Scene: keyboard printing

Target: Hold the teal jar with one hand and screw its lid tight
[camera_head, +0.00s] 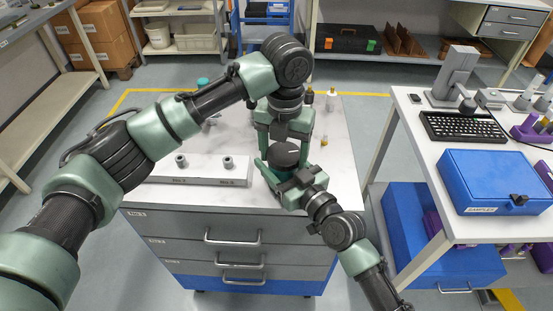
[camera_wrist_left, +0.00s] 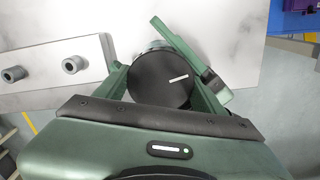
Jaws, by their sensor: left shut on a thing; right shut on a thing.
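A round black lid (camera_head: 286,154) sits below my left gripper, over the front right part of the cabinet top. In the left wrist view the lid (camera_wrist_left: 160,80) shows a white line mark, with the fingers of my left gripper (camera_wrist_left: 161,92) on both sides of it. My left gripper (camera_head: 285,145) points down from above and is shut on the lid. My right gripper (camera_head: 280,174) reaches in low from the front right and is shut around the jar under the lid. The jar's body is almost wholly hidden by the lid and grippers, so the thread gap cannot be seen.
A grey block with two round posts (camera_head: 198,172) lies left of the jar on the cabinet top (camera_head: 330,185). A teal round thing (camera_head: 203,83) and small bottles (camera_head: 331,98) stand at the back. A side table (camera_head: 415,150) with a blue case (camera_head: 495,180) is at right.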

